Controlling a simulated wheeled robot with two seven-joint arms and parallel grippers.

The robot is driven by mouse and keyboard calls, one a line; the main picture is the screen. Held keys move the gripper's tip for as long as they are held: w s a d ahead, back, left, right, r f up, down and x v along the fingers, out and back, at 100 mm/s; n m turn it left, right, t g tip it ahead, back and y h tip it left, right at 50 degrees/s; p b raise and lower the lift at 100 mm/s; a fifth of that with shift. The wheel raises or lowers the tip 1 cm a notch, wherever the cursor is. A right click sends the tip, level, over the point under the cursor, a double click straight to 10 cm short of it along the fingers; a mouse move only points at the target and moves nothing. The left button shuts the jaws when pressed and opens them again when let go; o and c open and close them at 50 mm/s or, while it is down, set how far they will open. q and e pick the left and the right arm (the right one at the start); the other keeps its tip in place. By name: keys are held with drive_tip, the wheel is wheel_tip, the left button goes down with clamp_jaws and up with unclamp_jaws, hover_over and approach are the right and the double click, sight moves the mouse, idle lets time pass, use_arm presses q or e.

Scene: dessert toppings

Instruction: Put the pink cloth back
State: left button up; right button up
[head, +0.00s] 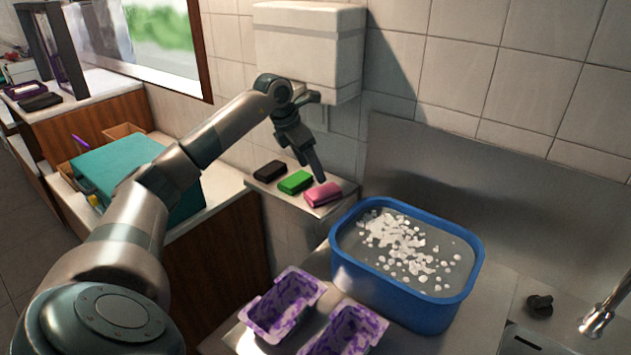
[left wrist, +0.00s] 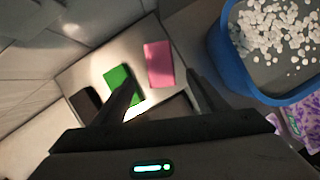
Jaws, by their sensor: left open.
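The pink cloth (head: 323,194) lies flat on a small metal ledge (head: 327,210) by the wall, at the right end of a row. It also shows in the left wrist view (left wrist: 159,64). My left gripper (head: 316,172) is open and empty, pointing down just above the cloth. In the left wrist view the left gripper's fingers (left wrist: 160,92) are spread, with the cloth beyond and between them. A green cloth (head: 295,182) and a black cloth (head: 269,170) lie to its left on the same ledge. My right gripper is not in view.
A blue basin (head: 411,313) of water with white foam bits stands right of the ledge. Two purple-stained trays (head: 283,305) (head: 345,333) sit in front. A teal box (head: 120,168) stands on the left counter. A white dispenser (head: 309,45) hangs on the wall above.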

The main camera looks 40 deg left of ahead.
use_arm(q)
drive_tip(key=shift+v, duration=1.25)
drive_tip(key=shift+s, duration=0.1)
